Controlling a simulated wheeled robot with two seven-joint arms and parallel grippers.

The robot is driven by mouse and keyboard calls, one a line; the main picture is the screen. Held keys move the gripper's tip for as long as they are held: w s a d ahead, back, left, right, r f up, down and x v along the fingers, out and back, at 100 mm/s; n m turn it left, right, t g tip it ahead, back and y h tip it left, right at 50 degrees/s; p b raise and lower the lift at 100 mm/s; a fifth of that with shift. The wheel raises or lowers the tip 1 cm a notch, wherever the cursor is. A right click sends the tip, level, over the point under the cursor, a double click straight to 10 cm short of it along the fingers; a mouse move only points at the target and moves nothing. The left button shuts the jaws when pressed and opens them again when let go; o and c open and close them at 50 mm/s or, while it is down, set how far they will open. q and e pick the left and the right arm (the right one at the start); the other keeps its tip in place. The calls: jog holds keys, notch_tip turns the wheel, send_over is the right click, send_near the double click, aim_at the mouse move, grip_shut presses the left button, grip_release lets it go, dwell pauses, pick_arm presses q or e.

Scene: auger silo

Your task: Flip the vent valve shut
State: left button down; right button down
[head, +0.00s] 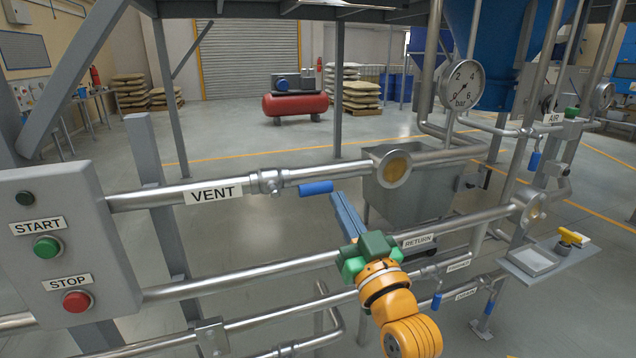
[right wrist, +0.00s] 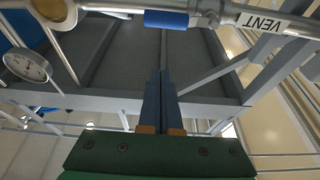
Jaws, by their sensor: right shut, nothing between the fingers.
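The vent valve (head: 270,182) sits on the upper pipe, just right of the white VENT label (head: 214,191). Its blue handle (head: 316,188) points right from the valve body, roughly along the pipe and slightly below it. In the right wrist view the blue handle (right wrist: 167,19) shows at the top, with the valve body (right wrist: 209,14) and the VENT label (right wrist: 263,22) to its right. My right gripper (head: 340,199) is shut and empty, its blue-grey fingers pointing up just right of and below the handle. In the right wrist view the fingertips (right wrist: 161,73) appear apart from the handle. My left gripper is not in view.
A panel (head: 60,240) with green START and red STOP buttons stands at left. A pressure gauge (head: 461,85) and a round sight port (head: 394,168) are right of the handle. The RETURN pipe (head: 230,278) runs below. A grey hopper (head: 425,190) stands behind.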

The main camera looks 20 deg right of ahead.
jog(key=shift+s+a+r, duration=0.1)
jog(key=shift+r, duration=0.1)
notch_tip(320, 180, up, 4)
jog(key=f+p, duration=0.1)
jog(key=p, duration=0.2)
send_over(321, 185)
jog(key=s, duration=0.2)
jog(key=shift+a+f+p, duration=0.15)
jog(key=shift+f+p, duration=0.05)
jog(key=shift+f, duration=0.75)
jog(key=shift+a+f+p, duration=0.15)
jog(key=shift+f+p, duration=0.05)
jog(key=shift+f, duration=0.75)
jog(key=shift+w, duration=0.1)
